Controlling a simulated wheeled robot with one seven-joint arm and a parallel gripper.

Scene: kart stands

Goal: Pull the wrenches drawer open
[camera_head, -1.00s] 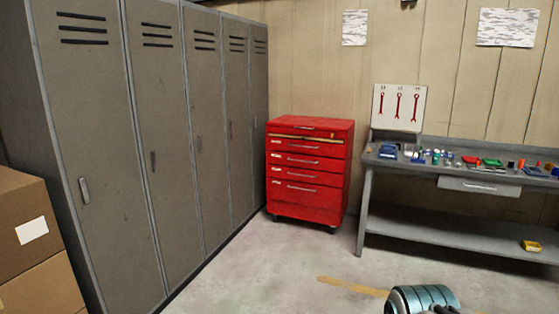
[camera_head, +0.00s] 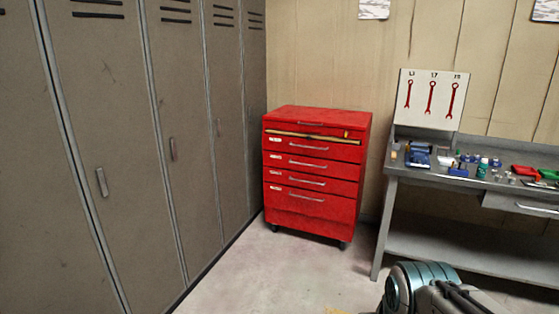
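A red tool cabinet (camera_head: 308,218) on casters stands in the corner between the lockers and the workbench. Several drawers with silver bar handles are stacked in its front, and all look shut. Small pale labels sit at the left of the drawer fronts, too small to read, so I cannot tell which is the wrenches drawer. A wooden-looking strip (camera_head: 300,134) runs along the front near the top. Part of my arm shows at the bottom right; my gripper is out of view.
Grey lockers (camera_head: 120,170) line the left side. A grey workbench (camera_head: 440,249) with tools and small parts stands to the right. A white board with red wrench outlines (camera_head: 431,99) rises at its back. The floor (camera_head: 262,275) before the cabinet is clear.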

